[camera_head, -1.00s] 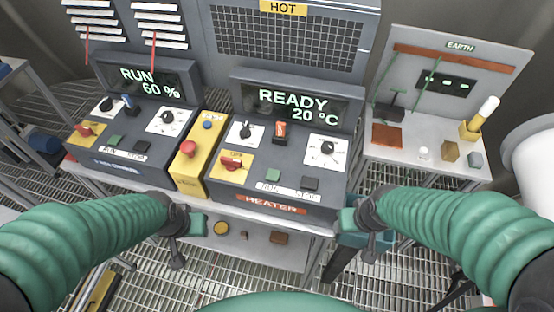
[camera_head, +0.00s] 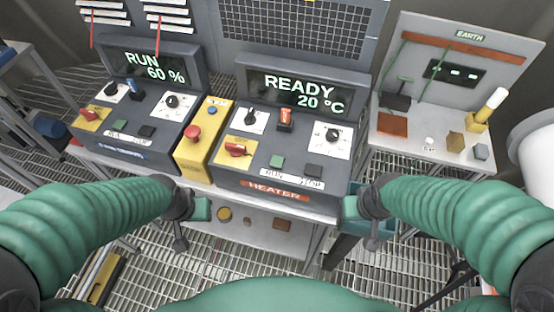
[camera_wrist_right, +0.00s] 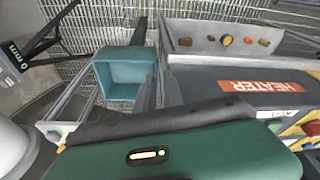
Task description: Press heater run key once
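The heater panel (camera_head: 235,183) stands at the centre of the head view with a red HEATER label (camera_head: 275,190). Its display (camera_head: 300,92) reads READY 20 °C. The green run key (camera_head: 277,162) sits on its sloped face, left of a dark stop key (camera_head: 313,171). My right gripper (camera_head: 362,212) is in front and to the right, also apart. Neither finger gap shows clearly.
A ventilation panel (camera_head: 130,148) showing RUN 60 % stands left. A yellow box (camera_head: 190,158) with a red button (camera_head: 193,132) lies between the panels. An EARTH station (camera_head: 400,140) stands right. A teal bin (camera_wrist_right: 124,76) is below; a lower shelf (camera_head: 300,222) holds small items.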

